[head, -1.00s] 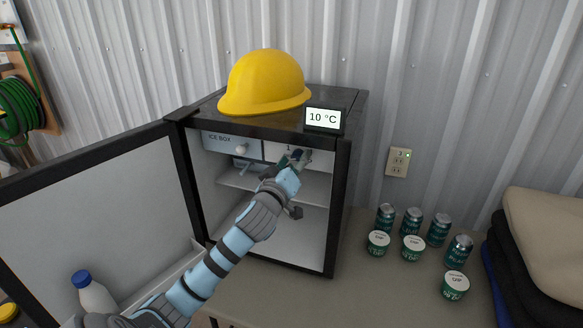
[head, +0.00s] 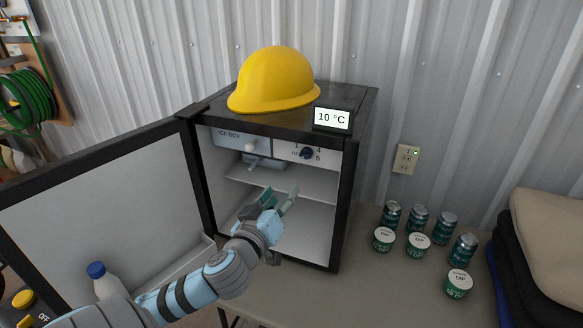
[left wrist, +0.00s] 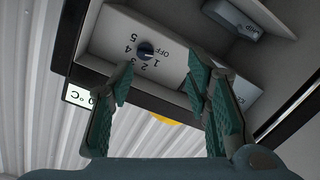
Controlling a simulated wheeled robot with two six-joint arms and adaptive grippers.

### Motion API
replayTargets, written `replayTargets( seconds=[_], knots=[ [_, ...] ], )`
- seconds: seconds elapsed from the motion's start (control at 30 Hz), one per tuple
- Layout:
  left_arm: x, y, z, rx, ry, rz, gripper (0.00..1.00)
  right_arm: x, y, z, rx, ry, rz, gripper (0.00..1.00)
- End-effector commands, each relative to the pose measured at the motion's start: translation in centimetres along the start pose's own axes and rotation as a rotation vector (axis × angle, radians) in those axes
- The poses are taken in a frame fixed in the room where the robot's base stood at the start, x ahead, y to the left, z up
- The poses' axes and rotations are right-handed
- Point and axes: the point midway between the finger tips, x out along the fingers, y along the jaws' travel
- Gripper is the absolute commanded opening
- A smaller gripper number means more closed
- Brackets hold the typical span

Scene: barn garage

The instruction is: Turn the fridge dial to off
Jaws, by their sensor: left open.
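The small black fridge (head: 341,205) stands on the bench with its door (head: 100,215) swung open to the left. The dark round dial (head: 307,153) sits on a white panel at the upper right inside, with OFF and numbers around it. In the left wrist view the dial (left wrist: 146,50) appears upside down, beyond the fingers; I cannot tell its exact setting. My left gripper (head: 278,198) is open and empty, below and left of the dial, in front of the fridge opening and apart from the dial. My right gripper is not in view.
A yellow hard hat (head: 275,80) and a display reading 10 °C (head: 332,118) are on top of the fridge. The ice box (head: 233,140) is left of the dial panel. Several cans and tubs stand on the bench (head: 370,290) at right. A bottle (head: 104,282) stands by the door.

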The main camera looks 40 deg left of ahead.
Motion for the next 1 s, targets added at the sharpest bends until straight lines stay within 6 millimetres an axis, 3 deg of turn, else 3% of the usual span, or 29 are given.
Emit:
replayTargets(
  seconds=[0.03,0.1,0.23,0.3,0.37,0.57,0.8,1.0],
  knots=[
    [-0.6,0.6,-1.5,0.202,-0.002,-0.006,0.44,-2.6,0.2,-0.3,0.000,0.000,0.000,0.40],
    [-0.9,0.4,-1.6,0.593,0.007,-0.005,0.44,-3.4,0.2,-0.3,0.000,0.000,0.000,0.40],
    [-1.1,0.5,-1.6,1.277,0.054,-0.002,0.44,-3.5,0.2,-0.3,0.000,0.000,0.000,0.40],
    [-1.1,0.8,-1.7,1.541,0.081,-0.006,0.44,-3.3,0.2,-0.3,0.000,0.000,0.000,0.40],
    [-1.1,1.0,-1.8,1.684,0.096,-0.008,0.44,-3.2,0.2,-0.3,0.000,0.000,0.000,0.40],
    [0.9,1.2,-2.0,1.780,0.100,-0.013,0.44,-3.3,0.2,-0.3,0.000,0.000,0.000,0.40],
    [7.7,1.7,-2.5,1.774,0.098,-0.013,0.44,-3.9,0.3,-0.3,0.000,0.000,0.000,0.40],
    [11.8,1.9,-2.6,1.776,0.097,-0.011,0.44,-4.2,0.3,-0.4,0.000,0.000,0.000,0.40]
  ],
)
